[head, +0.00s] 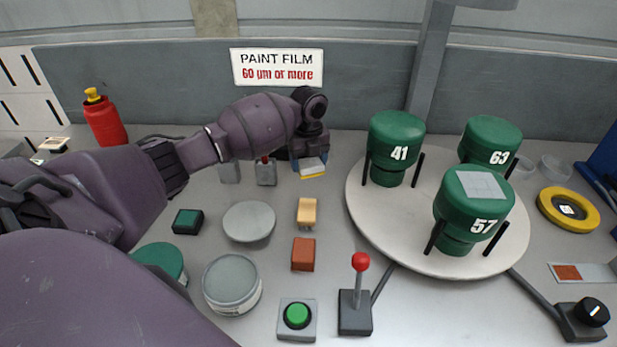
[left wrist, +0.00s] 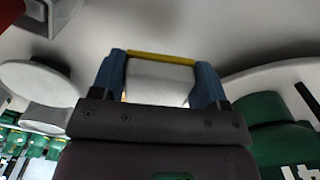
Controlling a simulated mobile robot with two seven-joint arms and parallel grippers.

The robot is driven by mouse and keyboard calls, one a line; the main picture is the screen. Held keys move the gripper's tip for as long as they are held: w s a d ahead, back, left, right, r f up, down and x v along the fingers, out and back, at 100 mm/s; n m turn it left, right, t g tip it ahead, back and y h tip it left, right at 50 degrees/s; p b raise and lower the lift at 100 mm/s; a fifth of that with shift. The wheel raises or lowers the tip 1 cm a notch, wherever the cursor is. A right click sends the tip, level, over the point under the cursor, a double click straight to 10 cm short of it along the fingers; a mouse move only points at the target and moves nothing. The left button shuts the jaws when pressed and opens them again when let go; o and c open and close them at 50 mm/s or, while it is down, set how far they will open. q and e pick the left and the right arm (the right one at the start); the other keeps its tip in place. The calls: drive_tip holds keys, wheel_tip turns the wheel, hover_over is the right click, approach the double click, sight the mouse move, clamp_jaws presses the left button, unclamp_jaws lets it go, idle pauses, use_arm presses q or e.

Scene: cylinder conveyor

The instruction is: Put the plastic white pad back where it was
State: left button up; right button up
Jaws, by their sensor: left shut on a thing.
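My left gripper (head: 311,168) reaches in from the left and hangs over the table, left of the turntable. Its blue fingers are shut on a small white pad (head: 312,166) with a yellow edge. In the left wrist view the white pad (left wrist: 160,80) sits between the two blue fingers of the left gripper (left wrist: 161,82), its yellow strip at the tips. Whether the pad touches the table is hard to tell. My right gripper is not in view.
A tan block (head: 307,212) and a brown block (head: 303,254) lie below the gripper. The round turntable (head: 400,230) carries green cylinders 41 (head: 397,140), 63 (head: 490,140) and 57 (head: 470,210); a grey-white patch lies on 57. A red-knobbed lever (head: 358,300) stands in front.

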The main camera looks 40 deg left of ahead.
sight(308, 184)
use_arm(q)
wheel_tip(308, 184, down, 5)
drive_tip(key=shift+r+b, duration=0.1)
drive_tip(key=shift+b, duration=0.25)
drive_tip(key=shift+f, duration=0.4)
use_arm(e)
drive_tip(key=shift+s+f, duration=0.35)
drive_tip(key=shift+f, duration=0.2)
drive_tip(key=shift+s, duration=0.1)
use_arm(q)
drive_tip(key=shift+f, duration=0.15)
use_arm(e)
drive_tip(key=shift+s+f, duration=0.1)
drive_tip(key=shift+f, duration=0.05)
